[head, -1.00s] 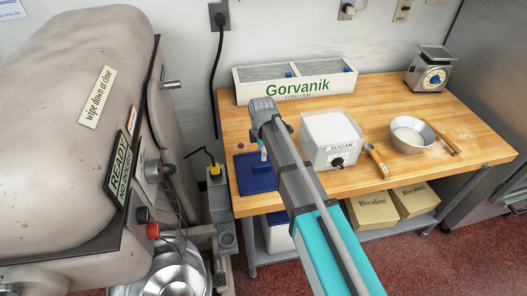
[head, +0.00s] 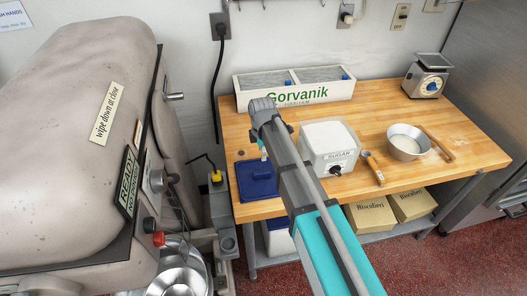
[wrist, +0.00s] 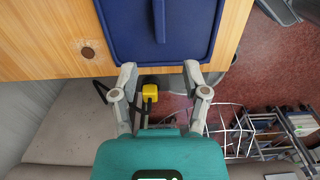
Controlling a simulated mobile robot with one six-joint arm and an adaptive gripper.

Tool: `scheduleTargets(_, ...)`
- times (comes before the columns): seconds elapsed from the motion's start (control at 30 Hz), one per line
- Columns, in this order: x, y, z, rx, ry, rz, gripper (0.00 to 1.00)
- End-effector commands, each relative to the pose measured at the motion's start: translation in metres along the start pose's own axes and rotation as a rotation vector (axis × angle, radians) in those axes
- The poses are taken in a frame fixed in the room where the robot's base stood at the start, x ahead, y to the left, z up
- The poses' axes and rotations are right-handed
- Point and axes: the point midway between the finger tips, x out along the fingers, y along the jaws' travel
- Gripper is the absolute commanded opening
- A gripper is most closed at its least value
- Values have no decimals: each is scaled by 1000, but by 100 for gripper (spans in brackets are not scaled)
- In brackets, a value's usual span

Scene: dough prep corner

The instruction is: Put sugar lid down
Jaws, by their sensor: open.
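The blue sugar lid (head: 257,188) lies flat on the left front part of the wooden table, partly covered by my arm in the head view. In the wrist view the lid (wrist: 190,45) fills the top, with its raised blue handle strip (wrist: 160,22) upward. My gripper (wrist: 160,72) is open and empty. Its two fingertips are apart, at the lid's near edge in the picture; I cannot tell the height between them. In the head view my arm hides most of the gripper. The white sugar bin (head: 337,160) stands right of my arm, its top showing white.
The Gorvanik box (head: 300,97) stands at the back of the wooden table (head: 400,110). A scoop (head: 373,168), a metal bowl (head: 405,148), a rolling pin (head: 438,144) and a scale (head: 428,78) are to the right. A large mixer (head: 70,110) stands at the left.

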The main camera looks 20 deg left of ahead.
Motion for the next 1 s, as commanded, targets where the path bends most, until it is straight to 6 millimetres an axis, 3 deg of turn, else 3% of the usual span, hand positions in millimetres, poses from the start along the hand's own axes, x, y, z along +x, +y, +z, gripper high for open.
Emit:
scheduleTargets(0.67, 0, -2, 3, 13, 0, 0, 59)
scheduleTargets(0.87, 0, -15, 32, 132, 0, 0, 59)
scheduleTargets(1.0, 0, -34, 70, 308, 0, 0, 59)
